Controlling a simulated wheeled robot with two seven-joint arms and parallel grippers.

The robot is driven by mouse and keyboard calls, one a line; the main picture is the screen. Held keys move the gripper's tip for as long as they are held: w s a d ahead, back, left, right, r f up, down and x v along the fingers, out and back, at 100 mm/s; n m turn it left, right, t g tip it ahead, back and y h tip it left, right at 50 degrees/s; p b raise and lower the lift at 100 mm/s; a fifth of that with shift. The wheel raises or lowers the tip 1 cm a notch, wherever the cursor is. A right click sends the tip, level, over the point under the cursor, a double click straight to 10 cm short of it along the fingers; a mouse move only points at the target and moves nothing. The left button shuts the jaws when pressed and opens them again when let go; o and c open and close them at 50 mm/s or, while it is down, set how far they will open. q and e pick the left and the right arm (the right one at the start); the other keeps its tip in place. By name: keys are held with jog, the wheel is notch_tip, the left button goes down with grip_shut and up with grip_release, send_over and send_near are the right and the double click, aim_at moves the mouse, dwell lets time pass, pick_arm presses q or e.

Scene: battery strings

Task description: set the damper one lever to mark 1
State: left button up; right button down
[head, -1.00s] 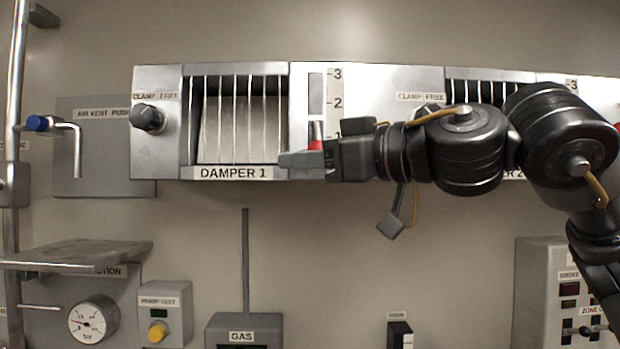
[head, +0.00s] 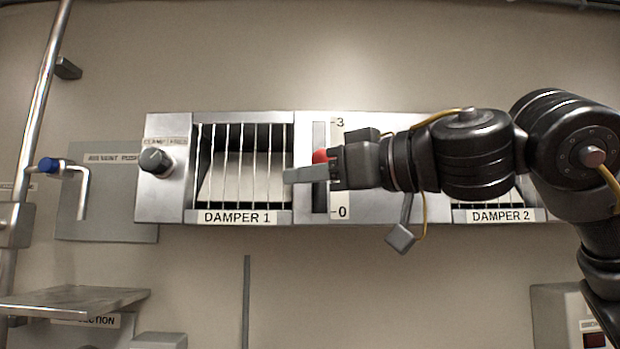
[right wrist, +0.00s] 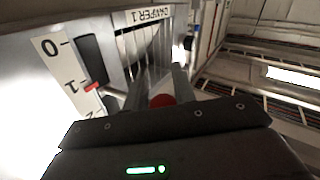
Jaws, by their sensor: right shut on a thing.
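The damper one lever has a red knob (head: 320,157) in front of the slot right of the DAMPER 1 grille (head: 243,165). My right gripper (head: 308,174) reaches in from the right and is shut on the knob. In the head view it hides the middle of the scale (head: 338,205); only 3 and 0 show. In the right wrist view the red knob (right wrist: 162,100) sits between the fingers. There the red pointer (right wrist: 93,87) lies beside mark 1 on the white scale (right wrist: 62,68). My left gripper is not in view.
A clamp knob (head: 156,160) is on the left of the damper panel. A blue-tipped air vent handle (head: 68,167) is at far left. DAMPER 2 (head: 497,216) is partly behind my right arm. A shelf (head: 75,301) juts out at lower left.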

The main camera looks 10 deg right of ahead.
jog(key=shift+r, duration=0.1)
jog(key=c, duration=1.5)
grip_release()
jog(key=shift+s, duration=0.1)
jog(key=o, duration=0.4)
jog(key=shift+s, duration=0.15)
jog(key=shift+d, duration=0.1)
jog(key=shift+s+d+f+b, duration=0.1)
jog(key=shift+d+f+b, duration=0.1)
jog(key=shift+b, duration=0.1)
jog(key=b+v, duration=0.5)
jog(key=v, duration=0.5)
